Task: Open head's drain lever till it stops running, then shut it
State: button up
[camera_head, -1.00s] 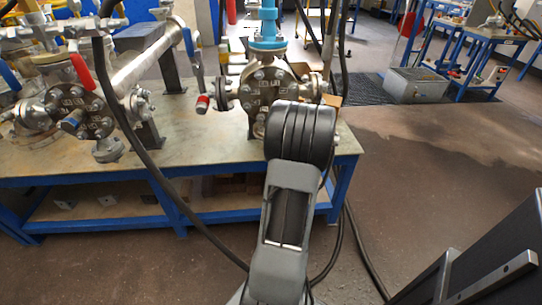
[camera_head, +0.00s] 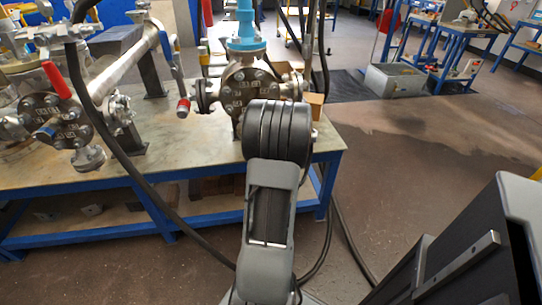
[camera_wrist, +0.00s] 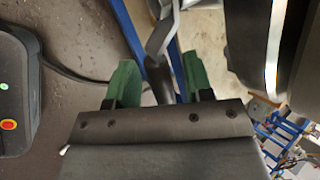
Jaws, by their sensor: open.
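A dark metal flanged vessel (camera_head: 238,95) with bolts and a light blue fitting (camera_head: 244,35) on top stands on the bench. A lever with a red end (camera_head: 183,107) hangs at its left side. My arm covers the vessel's lower right part, so any drain lever there is hidden in the head view. My gripper (camera_wrist: 157,78) is open, with two green fingers in the wrist view. A bent grey metal strip (camera_wrist: 163,32), perhaps a lever, reaches down between the fingers and looks close to them. I cannot tell whether it touches either finger.
The bench (camera_head: 190,170) has a blue frame and lower shelf. A second flanged vessel with a red lever (camera_head: 56,80) stands at left. A dark hose (camera_head: 125,165) hangs across the front.

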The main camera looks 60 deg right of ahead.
jog(key=p+v, duration=0.3)
jog(key=v, duration=1)
jog(key=shift+s+a+r+p, duration=0.15)
jog(key=shift+s+r+p, duration=0.05)
jog(key=shift+r+p, duration=0.2)
jog(key=shift+f, duration=0.1)
jog(key=shift+c, duration=0.3)
